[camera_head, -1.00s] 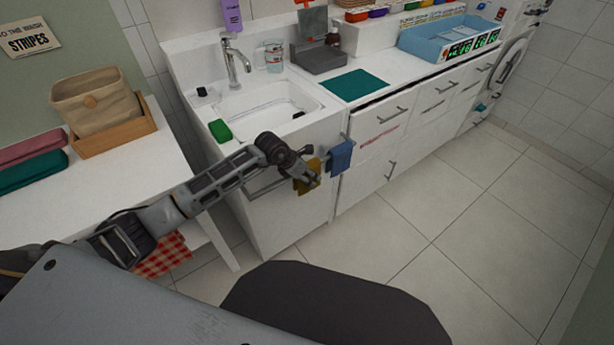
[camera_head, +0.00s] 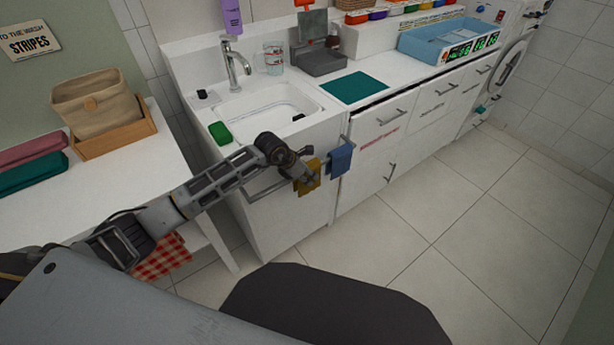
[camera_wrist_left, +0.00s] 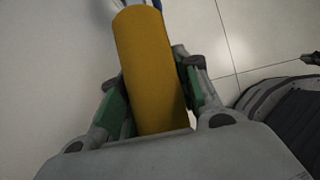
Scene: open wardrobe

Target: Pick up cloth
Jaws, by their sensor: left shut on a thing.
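A mustard-yellow cloth (camera_head: 313,184) hangs over the rail on the front of the sink cabinet. My left gripper (camera_head: 306,179) is at this cloth. In the left wrist view the yellow cloth (camera_wrist_left: 150,65) fills the space between the green-padded fingers of the gripper (camera_wrist_left: 157,103), which is shut on it. A blue cloth (camera_head: 341,158) hangs on the same rail just to the right, apart from my fingers. A red-and-white checked cloth (camera_head: 160,257) shows at lower left under the white table, partly hidden by my arm. My right gripper is not in view.
The rail (camera_head: 263,191) runs along the sink cabinet front. A sink (camera_head: 268,107) with a green sponge (camera_head: 220,132) is above. A white table (camera_head: 165,160) with a basket (camera_head: 96,103) stands left. The tiled floor (camera_head: 470,230) at right is clear.

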